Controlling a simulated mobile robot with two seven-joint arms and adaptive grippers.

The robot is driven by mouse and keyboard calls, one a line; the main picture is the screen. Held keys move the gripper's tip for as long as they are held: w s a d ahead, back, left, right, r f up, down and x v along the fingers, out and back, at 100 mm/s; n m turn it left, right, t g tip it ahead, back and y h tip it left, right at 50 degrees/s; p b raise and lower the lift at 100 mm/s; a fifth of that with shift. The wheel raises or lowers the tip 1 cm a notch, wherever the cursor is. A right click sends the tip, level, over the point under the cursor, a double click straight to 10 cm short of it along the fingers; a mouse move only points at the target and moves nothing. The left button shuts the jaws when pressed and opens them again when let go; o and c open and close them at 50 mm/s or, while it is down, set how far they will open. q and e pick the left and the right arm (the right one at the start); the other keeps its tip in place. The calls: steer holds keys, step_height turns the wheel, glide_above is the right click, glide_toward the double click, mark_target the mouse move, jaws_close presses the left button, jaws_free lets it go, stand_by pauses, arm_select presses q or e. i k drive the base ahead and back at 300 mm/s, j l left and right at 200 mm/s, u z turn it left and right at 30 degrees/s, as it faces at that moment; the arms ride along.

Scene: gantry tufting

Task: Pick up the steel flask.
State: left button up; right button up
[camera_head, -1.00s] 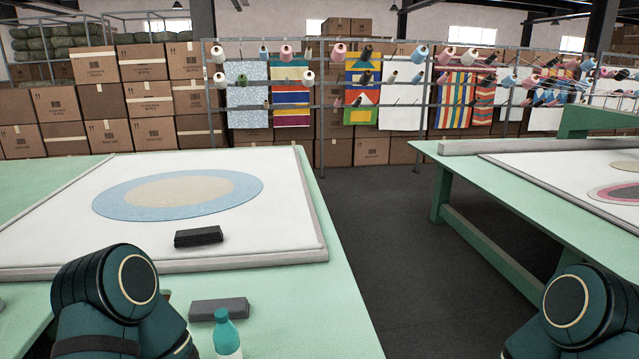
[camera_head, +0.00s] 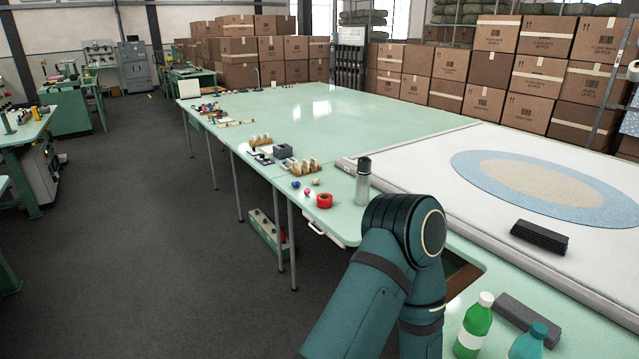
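The steel flask (camera_head: 362,186), a grey cylinder with a dark cap, stands upright on the green table (camera_head: 320,118) near its left edge. It is just beyond my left arm's elbow, which covers part of the table in front of it. Only the upper links of my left arm show. My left gripper is out of view, and so is my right gripper. Nothing is seen touching the flask.
A red tape roll (camera_head: 324,201) and small balls lie left of the flask. Wooden spool holders (camera_head: 304,167) stand behind it. A framed white cloth (camera_head: 500,215) lies to its right. A green bottle (camera_head: 474,325) and a teal-capped bottle (camera_head: 529,343) stand in front.

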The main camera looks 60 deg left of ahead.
mark_target(362, 182)
steer(key=u, duration=1.45)
steer(key=i, duration=0.1)
steer(key=i+j, duration=1.6)
steer(key=i, duration=0.25)
steer(key=l+z, duration=0.05)
